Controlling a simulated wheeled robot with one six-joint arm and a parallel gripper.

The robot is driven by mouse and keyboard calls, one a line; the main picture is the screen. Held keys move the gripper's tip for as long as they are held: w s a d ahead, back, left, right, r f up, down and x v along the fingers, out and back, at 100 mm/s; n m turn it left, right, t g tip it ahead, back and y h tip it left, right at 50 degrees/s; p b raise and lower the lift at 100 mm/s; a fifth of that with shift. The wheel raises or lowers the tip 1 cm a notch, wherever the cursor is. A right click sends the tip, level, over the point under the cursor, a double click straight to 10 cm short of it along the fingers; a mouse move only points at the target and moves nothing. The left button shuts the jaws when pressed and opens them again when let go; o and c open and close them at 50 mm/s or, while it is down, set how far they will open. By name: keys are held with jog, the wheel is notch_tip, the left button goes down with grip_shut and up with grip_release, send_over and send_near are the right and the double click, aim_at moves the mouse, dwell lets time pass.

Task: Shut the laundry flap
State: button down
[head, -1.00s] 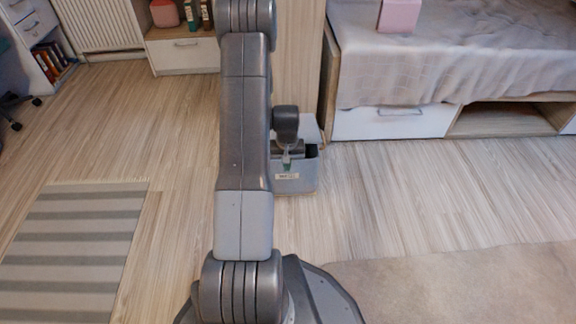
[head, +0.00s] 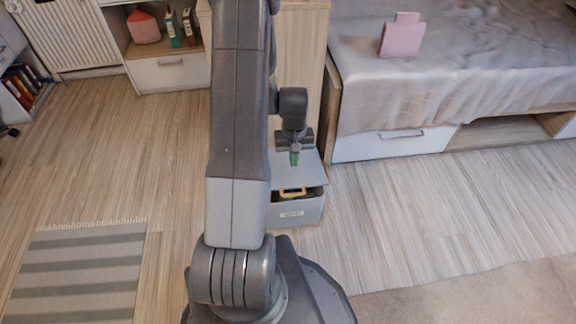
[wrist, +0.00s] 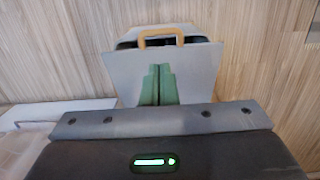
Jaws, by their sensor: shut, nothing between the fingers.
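The grey laundry box (head: 298,212) stands on the floor beside the wooden cabinet, with a label on its front. Its pale flap (head: 313,170) is partly open, tilted, with a dark gap under its front edge. A tan handle (head: 292,192) sits at that edge. In the wrist view the flap (wrist: 198,82) fills the middle, with the handle (wrist: 161,37) and dark gap above. My gripper (head: 294,160) is over the flap, its green fingers (wrist: 158,85) shut and empty. Whether the fingertips touch the flap I cannot tell.
The wooden cabinet side (head: 302,70) rises behind the box. The bed with a white drawer (head: 392,143) stands to the right. Open floor (head: 150,165) lies left, with a striped rug (head: 85,275) and a beige rug (head: 470,300) at the front.

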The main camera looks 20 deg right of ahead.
jog(key=b, duration=0.4)
send_near(294, 187)
jog(key=s+f, duration=0.1)
jog(key=f, duration=0.1)
jog(key=s+a+f, duration=0.1)
jog(key=s+f, duration=0.1)
jog(key=f, duration=0.1)
jog(key=shift+s+a+f, duration=0.25)
jog(key=shift+s+f, duration=0.05)
notch_tip(294, 187, down, 9)
jog(key=s+b, duration=0.2)
jog(key=b, duration=0.5)
jog(key=shift+s+a, duration=0.25)
jog(key=shift+a, duration=0.05)
jog(key=shift+f, duration=0.15)
notch_tip(294, 187, up, 14)
jog(key=s+p, duration=0.2)
jog(key=p, duration=0.4)
jog(key=shift+s+a, duration=0.3)
